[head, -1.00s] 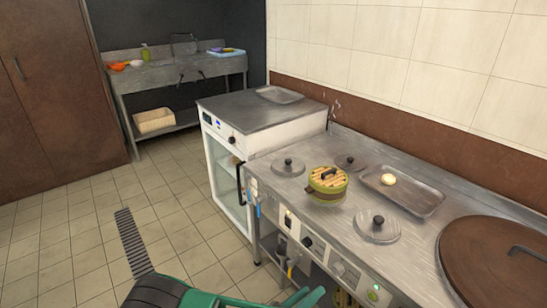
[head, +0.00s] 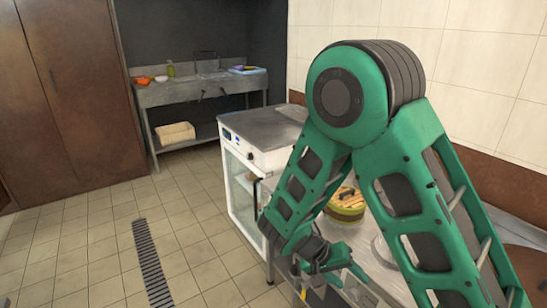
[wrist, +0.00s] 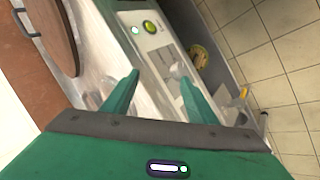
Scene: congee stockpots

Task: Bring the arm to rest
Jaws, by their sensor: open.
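My green arm is folded up high in the head view, with its elbow in front of the stove counter. My gripper (head: 328,265) hangs low at the counter's front edge. In the wrist view my gripper (wrist: 158,88) has its two green fingers apart with nothing between them.
The steel counter (head: 372,255) bears a bamboo steamer (head: 346,205), partly hidden by my arm. A brown round lid (wrist: 52,30) shows in the wrist view. A white oven unit (head: 240,185) stands left of the counter. The tiled floor (head: 90,240) at left is clear.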

